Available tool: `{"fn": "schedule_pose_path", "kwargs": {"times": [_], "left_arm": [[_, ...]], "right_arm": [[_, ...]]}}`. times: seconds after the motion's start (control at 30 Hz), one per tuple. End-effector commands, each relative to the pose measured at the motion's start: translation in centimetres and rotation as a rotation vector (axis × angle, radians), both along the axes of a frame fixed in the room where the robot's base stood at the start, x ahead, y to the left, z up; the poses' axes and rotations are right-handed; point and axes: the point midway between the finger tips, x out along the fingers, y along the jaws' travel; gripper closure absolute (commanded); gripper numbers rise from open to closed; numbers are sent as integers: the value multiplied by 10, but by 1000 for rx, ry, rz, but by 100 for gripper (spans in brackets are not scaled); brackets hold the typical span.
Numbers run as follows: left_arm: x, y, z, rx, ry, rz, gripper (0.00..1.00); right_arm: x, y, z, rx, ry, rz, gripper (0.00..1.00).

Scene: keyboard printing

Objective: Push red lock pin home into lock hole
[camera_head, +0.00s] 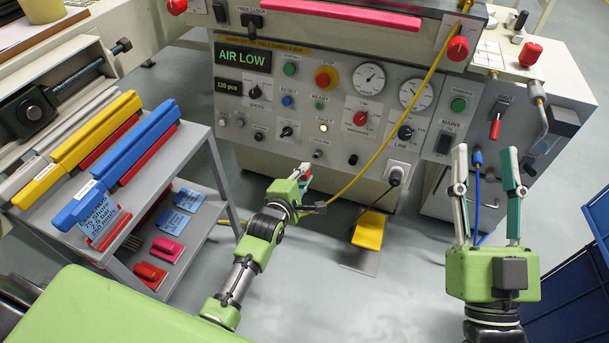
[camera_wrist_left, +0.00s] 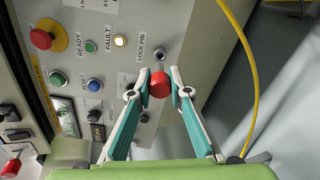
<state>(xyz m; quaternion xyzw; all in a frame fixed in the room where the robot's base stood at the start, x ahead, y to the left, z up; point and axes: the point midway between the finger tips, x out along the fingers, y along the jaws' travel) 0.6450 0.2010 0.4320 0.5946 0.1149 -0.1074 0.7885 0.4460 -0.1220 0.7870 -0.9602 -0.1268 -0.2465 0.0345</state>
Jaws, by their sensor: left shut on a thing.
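My left gripper (camera_head: 304,172) is in front of the lower part of the machine panel. In the left wrist view its fingers (camera_wrist_left: 160,88) are shut on the red lock pin (camera_wrist_left: 159,84), whose round red head faces the camera. The pin's shaft is hidden behind the head. The lock hole (camera_wrist_left: 160,54), a small metal ring beside the LOCK PIN label, is uncovered just beyond the pin. In the head view the lock hole (camera_head: 317,154) is slightly above and right of the fingertips. My right gripper (camera_head: 487,165) is open and empty at the right.
The control panel (camera_head: 240,110) carries knobs, buttons and gauges around the hole. A yellow cable (camera_head: 393,128) hangs down right of the left gripper. A grey cart (camera_head: 180,190) with blue and yellow bars stands left. A yellow pedal (camera_head: 369,230) is on the floor.

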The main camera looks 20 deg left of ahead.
Motion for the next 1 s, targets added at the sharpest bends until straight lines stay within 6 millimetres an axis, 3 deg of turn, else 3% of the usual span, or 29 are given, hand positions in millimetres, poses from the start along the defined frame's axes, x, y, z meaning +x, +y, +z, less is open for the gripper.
{"fn": "schedule_pose_path", "kwargs": {"times": [0.2, 0.47, 0.67, 0.9, 1.0], "left_arm": [[-1, 0, -2, 0, -1, 0, 100], [0, 0, -1, 0, 0, 0, 100], [-1, 0, -1, 0, 0, 0, 100], [0, 0, -1, -2, 1, 0, 100], [5, 0, -4, -1, -1, 1, 100]], "right_arm": [[-9, -1, 14, 21, -74, 4, 60], [-9, -1, 14, 21, -74, 4, 60], [-5, 0, 10, 13, -45, 3, 60], [8, 0, -14, -23, 80, -6, 60], [2, 0, -5, -7, 23, -2, 60]]}}
